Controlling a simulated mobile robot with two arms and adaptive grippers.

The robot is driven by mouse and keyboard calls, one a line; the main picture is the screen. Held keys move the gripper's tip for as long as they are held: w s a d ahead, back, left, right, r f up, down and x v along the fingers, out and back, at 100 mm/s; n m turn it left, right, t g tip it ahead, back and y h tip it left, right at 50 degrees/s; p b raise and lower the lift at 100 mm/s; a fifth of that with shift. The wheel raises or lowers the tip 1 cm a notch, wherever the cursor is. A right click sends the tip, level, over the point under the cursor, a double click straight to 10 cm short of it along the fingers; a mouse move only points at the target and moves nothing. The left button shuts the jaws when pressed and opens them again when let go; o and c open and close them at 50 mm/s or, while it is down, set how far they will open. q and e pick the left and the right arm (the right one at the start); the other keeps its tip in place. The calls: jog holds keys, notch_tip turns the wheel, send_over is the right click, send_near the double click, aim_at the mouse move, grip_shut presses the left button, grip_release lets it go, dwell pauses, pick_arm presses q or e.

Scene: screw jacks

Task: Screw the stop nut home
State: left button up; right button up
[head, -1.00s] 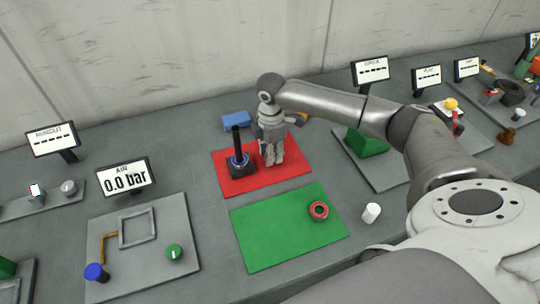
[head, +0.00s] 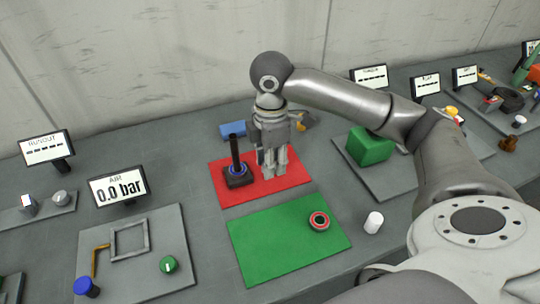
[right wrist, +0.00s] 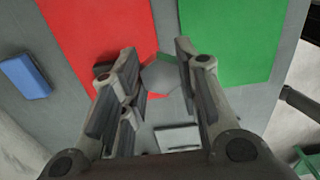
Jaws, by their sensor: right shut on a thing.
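My right gripper (head: 272,172) points down just right of the jack, over the red mat. In the right wrist view its fingers (right wrist: 161,75) are closed on a pale grey six-sided piece (right wrist: 162,76), which looks like the stop nut. The head view hides that piece behind the fingers. My left gripper is out of view.
A blue block (head: 232,129) lies behind the red mat. A white cylinder (head: 373,222) stands right of the green mat. A green block (head: 370,145) sits on a grey plate to the right. An "AIR 0.0 bar" display (head: 117,186) stands left.

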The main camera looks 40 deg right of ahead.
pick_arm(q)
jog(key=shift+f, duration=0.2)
pick_arm(e)
jog(key=s, duration=0.1)
jog(key=s+a+r, duration=0.2)
jog(key=shift+s+a, duration=0.15)
jog(key=shift+s, duration=0.2)
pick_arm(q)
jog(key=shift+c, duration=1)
pick_arm(e)
jog(key=s+a+f+m, duration=0.3)
jog(key=a+m, duration=0.3)
jog(key=m, duration=0.9)
jog(key=shift+f+m, duration=0.15)
jog(key=shift+m, duration=0.15)
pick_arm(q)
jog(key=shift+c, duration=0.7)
